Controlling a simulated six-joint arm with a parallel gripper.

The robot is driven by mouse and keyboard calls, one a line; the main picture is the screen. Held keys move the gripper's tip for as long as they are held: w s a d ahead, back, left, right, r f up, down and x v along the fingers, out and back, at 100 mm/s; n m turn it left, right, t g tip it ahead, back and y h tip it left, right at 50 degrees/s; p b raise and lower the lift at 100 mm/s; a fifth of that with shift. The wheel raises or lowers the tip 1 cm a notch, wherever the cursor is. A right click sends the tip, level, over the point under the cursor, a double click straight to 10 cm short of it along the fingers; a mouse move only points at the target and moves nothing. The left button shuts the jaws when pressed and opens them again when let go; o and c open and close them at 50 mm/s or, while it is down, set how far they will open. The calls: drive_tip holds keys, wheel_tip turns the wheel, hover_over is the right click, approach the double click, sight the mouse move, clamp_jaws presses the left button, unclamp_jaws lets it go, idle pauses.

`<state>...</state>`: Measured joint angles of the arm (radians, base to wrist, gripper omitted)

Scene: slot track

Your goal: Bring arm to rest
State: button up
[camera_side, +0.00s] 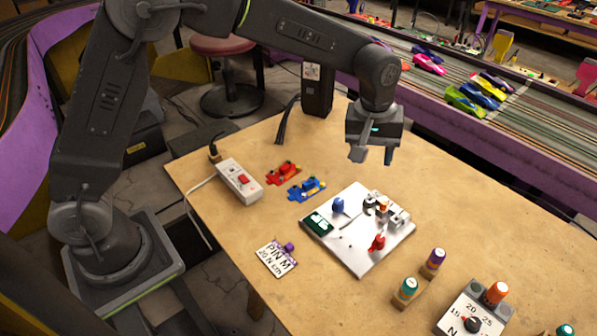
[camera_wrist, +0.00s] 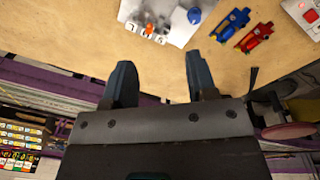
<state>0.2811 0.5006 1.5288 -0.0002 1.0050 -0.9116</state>
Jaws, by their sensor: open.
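My gripper (camera_side: 373,155) hangs above the back part of the wooden table (camera_side: 480,215), behind the white board. It is open and empty; in the wrist view its two dark fingers (camera_wrist: 163,85) stand apart with only table between them. The white board (camera_side: 345,250) lies on the table with a blue knob, a red knob, a dark green block and small white blocks on it. In the wrist view the board (camera_wrist: 180,15) shows at the top edge, beyond the fingertips.
A red toy car (camera_side: 283,173) and a blue toy car (camera_side: 306,189) lie left of the board. A white power strip (camera_side: 239,181), a label card (camera_side: 276,259), two small bottles and a dial box (camera_side: 474,312) stand around. A slot track (camera_side: 500,110) runs behind the table.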

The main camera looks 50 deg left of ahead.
drive_tip(key=s+a+r+m+t, duration=0.2)
drive_tip(key=s+a+r+m, duration=0.1)
drive_tip(key=s+a+r, duration=0.75)
drive_tip(key=s+a+f+m+t, duration=0.1)
drive_tip(key=s+a+m+t, duration=0.1)
drive_tip(key=s, duration=1.3)
drive_tip(key=shift+s+a+f+m, duration=0.2)
drive_tip(key=shift+a+m, duration=0.35)
drive_tip(key=shift+m, duration=0.55)
